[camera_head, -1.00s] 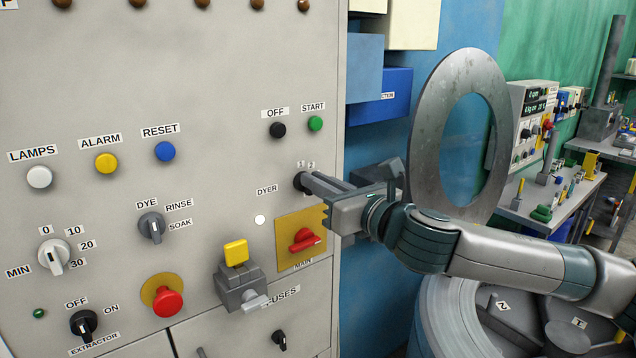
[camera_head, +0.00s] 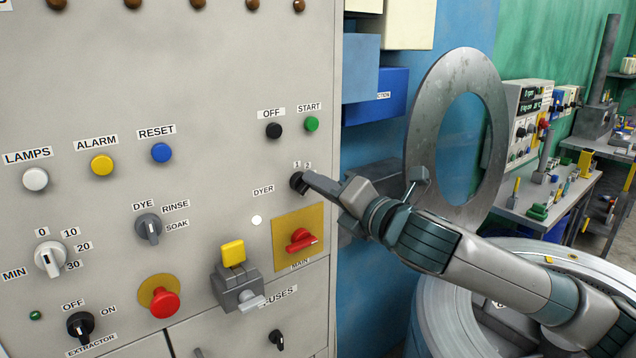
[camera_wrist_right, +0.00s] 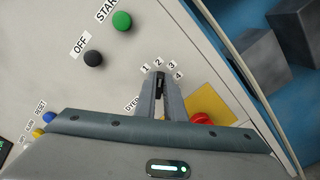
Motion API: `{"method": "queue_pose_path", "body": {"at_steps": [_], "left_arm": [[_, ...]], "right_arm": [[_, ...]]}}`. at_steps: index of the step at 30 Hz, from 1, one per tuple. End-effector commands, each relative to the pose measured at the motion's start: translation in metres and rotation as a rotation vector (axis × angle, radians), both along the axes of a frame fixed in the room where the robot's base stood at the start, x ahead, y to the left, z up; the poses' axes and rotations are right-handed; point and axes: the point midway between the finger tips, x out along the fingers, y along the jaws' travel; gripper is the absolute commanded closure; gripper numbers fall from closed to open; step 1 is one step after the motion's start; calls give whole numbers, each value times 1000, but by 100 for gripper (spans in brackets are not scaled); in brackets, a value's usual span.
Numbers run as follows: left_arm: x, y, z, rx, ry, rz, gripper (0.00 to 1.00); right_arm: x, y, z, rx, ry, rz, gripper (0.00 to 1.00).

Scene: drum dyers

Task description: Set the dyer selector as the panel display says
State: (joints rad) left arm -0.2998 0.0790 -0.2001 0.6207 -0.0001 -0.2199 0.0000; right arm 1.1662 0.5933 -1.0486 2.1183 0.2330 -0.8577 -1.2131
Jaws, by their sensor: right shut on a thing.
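The black dyer selector (camera_head: 297,181) sits on the grey panel above the MAIN switch, with its DYER label (camera_head: 264,190) to the left. My right gripper (camera_head: 309,183) is shut on the selector, its fingers reaching in from the right. In the right wrist view the selector knob (camera_wrist_right: 160,80) is between the tips of the right gripper (camera_wrist_right: 160,85), and the marks 1, 2, 3 and 4 arc above and right of it. The knob's pointer is largely hidden by the fingers, so I cannot tell its setting. No readable display shows on this panel. My left gripper is out of view.
The black OFF button (camera_head: 274,131) and green START button (camera_head: 312,124) are just above the selector. The red MAIN switch (camera_head: 300,240) is just below. A yellow-topped block (camera_head: 233,254) juts out at lower left. A large metal ring (camera_head: 420,130) stands behind my right arm.

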Motion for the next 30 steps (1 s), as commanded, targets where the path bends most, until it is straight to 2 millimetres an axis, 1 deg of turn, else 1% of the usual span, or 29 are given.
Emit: {"method": "queue_pose_path", "body": {"at_steps": [17, 30], "left_arm": [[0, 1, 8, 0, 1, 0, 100], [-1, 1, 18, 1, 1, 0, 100]], "right_arm": [[2, -3, -8, 442, 323, -1, 100], [2, -2, -13, 771, 562, -2, 100]]}}
